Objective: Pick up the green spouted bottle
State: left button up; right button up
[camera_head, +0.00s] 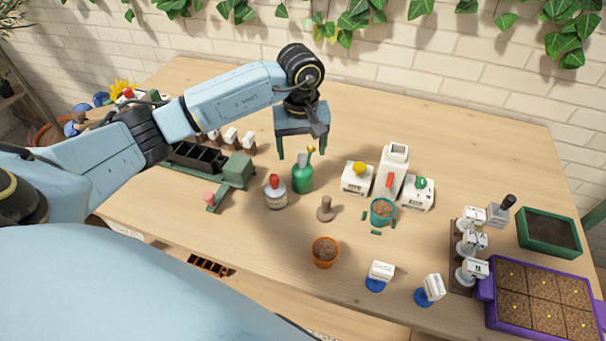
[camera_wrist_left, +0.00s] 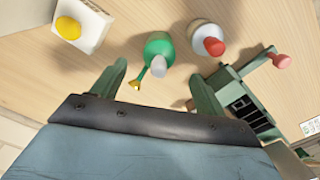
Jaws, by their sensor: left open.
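The green spouted bottle (camera_head: 303,179) stands upright on the wooden table, with a grey cap and a thin spout with a yellow tip. My left gripper (camera_head: 296,157) is open and empty, just behind and above the bottle, its fingers pointing down. In the left wrist view, the bottle (camera_wrist_left: 158,49) is ahead of the two spread green fingers, between their lines, with the yellow spout tip reaching toward the gap between the fingertips (camera_wrist_left: 157,74). It is not between the fingers' pads. My right gripper does not show.
A white bottle with a red cap (camera_head: 275,193) stands close left of the green bottle. White boxes with coloured knobs (camera_head: 357,178) are to the right. A brown stamp-like object (camera_head: 325,209) and a terracotta pot (camera_head: 325,251) stand in front. The table behind is clear.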

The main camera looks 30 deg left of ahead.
aim_at(302, 155)
pick_arm(q)
jog(key=shift+f, duration=0.75)
notch_tip(302, 155, down, 4)
jog(key=shift+r, duration=0.2)
jog(key=shift+w+f, duration=0.1)
jog(key=shift+f, duration=0.1)
jog(key=shift+c, duration=0.5)
jog(key=c, duration=1.1)
notch_tip(302, 155, up, 10)
jog(key=shift+r, duration=0.1)
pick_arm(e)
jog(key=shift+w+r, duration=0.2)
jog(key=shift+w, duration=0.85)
